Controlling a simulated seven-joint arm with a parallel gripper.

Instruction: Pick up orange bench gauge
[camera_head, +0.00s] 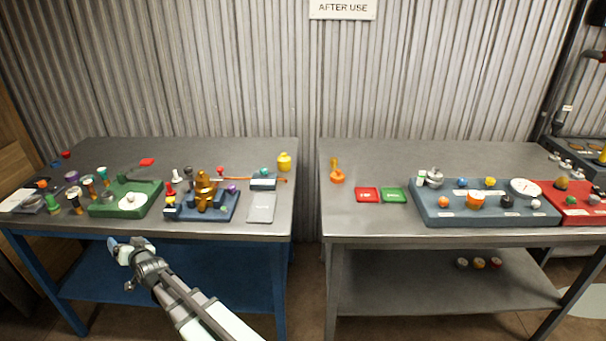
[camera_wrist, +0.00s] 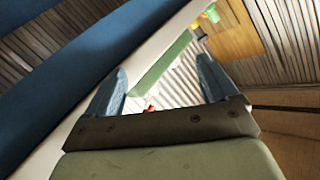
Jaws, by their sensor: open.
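An orange object with an upright stem (camera_head: 337,173), which looks like the orange bench gauge, stands near the left end of the right table, apart from the other items. I cannot read its details at this size. My gripper (camera_head: 126,244) is in front of and below the front edge of the left table, well to the left of the orange object. In the wrist view my gripper (camera_wrist: 162,75) shows two blue fingers spread apart with nothing between them. The orange gauge cannot be made out in the wrist view.
The left table (camera_head: 225,153) is crowded with small parts, a green tray (camera_head: 104,209) and a blue tray. The right table (camera_head: 440,157) holds red and green cards (camera_head: 394,195) and a long blue-grey tray (camera_head: 430,217). A gap separates the tables. A corrugated wall stands behind.

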